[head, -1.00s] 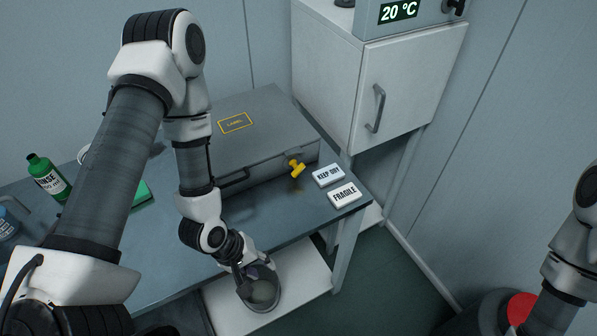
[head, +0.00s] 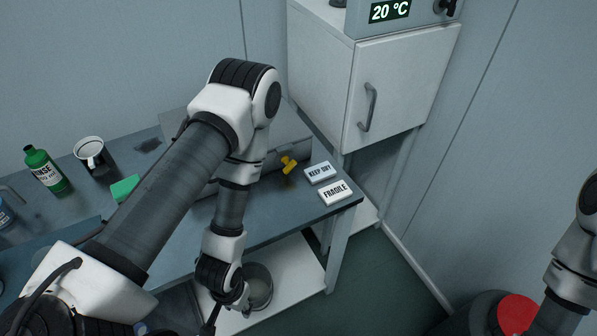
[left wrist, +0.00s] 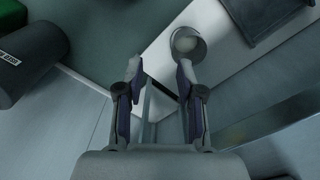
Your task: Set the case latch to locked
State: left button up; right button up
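The grey case (head: 288,133) lies on the bench, mostly hidden behind my left arm. Its yellow latch (head: 288,165) shows at the front right of the case, its handle slanted. I cannot read any lock marking beside it. My left gripper hangs low in front of the bench in the head view, away from the latch. In the left wrist view my left gripper (left wrist: 161,77) has its two fingers apart with nothing held between them. The latch does not show there. My right arm shows at the right edge of the head view, but its gripper is out of sight.
The KEEP DRY (head: 321,172) and FRAGILE (head: 336,192) blocks lie right of the latch. A round container (head: 259,287) sits on the low shelf. A white cabinet (head: 395,85) stands behind.

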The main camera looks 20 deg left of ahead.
aim_at(285, 159)
jog(key=l, duration=0.65)
jog(key=k+l, duration=0.1)
jog(key=l, duration=0.55)
jog(key=u, duration=0.05)
